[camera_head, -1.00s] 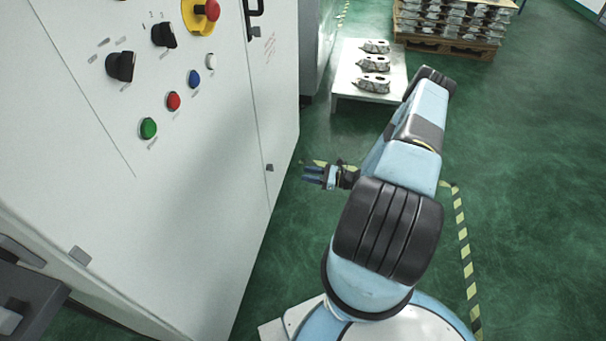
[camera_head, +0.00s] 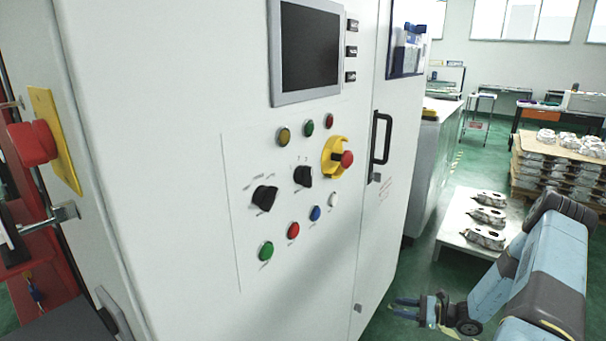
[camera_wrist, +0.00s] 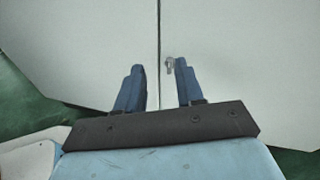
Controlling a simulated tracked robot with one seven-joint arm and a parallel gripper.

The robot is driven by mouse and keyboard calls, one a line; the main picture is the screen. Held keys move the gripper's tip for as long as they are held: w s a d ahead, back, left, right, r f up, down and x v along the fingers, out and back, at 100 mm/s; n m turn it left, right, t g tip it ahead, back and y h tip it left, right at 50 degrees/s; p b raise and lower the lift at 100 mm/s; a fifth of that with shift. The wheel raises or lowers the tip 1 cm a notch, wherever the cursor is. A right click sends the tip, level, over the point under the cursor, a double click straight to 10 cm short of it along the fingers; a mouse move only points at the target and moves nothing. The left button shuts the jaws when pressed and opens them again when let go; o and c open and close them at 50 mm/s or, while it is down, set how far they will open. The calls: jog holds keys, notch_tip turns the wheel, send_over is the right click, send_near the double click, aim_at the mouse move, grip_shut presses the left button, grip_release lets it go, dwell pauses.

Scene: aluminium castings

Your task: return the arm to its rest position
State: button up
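My gripper (camera_head: 405,309) is at the lower right of the head view, at the end of my folded blue arm. Its fingers point left towards the lower part of the white control cabinet (camera_head: 190,200). In the wrist view my gripper (camera_wrist: 158,83) shows two blue fingers standing apart with nothing between them. Beyond them are pale cabinet panels with a vertical seam and a small metal latch (camera_wrist: 170,65). The fingers look clear of the cabinet, but the exact gap is hard to judge.
A low white table (camera_head: 457,238) with three castings stands behind my arm. A pallet (camera_head: 557,190) stacked with castings is at the far right. The cabinet carries coloured buttons, a screen (camera_head: 308,48) and a red emergency button (camera_head: 346,159). Green floor shows around the table.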

jog(key=s+a+r+n+g+h, duration=0.2)
jog(key=a+r+n+h, duration=0.15)
jog(key=r, duration=0.85)
jog(key=s+a+r+n+g+h, duration=0.25)
jog(key=r+n, duration=0.25)
jog(key=r, duration=0.7)
jog(key=s+a+r+n+g+h, duration=0.25)
jog(key=r+n, duration=0.25)
jog(key=r, duration=0.7)
jog(key=s+a+r+n+t+h, duration=0.1)
jog(key=s+r+n+t+h, duration=0.2)
jog(key=s+r, duration=0.6)
jog(key=s+a+r+n+t+h, duration=0.1)
jog(key=s+r+n+t+h, duration=0.2)
jog(key=s+r, duration=0.6)
jog(key=shift+s+a+r+n+h, duration=0.35)
jog(key=shift+s+a+n, duration=0.1)
jog(key=shift+s, duration=2.15)
jog(key=shift+o, duration=0.2)
